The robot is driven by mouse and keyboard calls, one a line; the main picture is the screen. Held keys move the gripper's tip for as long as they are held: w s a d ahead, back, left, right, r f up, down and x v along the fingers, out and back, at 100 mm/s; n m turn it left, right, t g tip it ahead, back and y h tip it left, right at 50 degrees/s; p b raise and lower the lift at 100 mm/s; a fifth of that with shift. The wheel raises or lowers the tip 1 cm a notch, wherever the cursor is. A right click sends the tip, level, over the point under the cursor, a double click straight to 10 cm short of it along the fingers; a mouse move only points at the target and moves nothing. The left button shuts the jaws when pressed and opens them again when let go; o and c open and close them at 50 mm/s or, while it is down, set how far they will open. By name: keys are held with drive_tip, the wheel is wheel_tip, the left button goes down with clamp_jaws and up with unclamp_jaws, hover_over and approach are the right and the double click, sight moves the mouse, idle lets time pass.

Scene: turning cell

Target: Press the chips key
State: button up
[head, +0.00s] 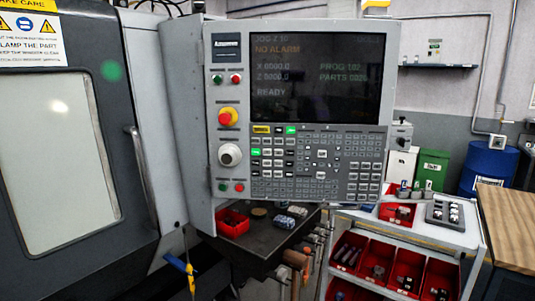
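The machine's control panel (215,135) faces me in the upper middle of the head view. Its screen (316,80) reads JOG, NO ALARM and READY. Below the screen is the keypad (315,165) with many small grey, white and black keys, several lit green and one yellow. The key labels are too small to read, so I cannot tell which is the chips key. My gripper is not in view.
The lathe door with its window (55,155) and handle (142,175) is on the left. Below the panel are a dark shelf with a red bin (233,223) and a cart with red bins (405,270). A wooden bench (510,225) and blue drum (488,165) are at right.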

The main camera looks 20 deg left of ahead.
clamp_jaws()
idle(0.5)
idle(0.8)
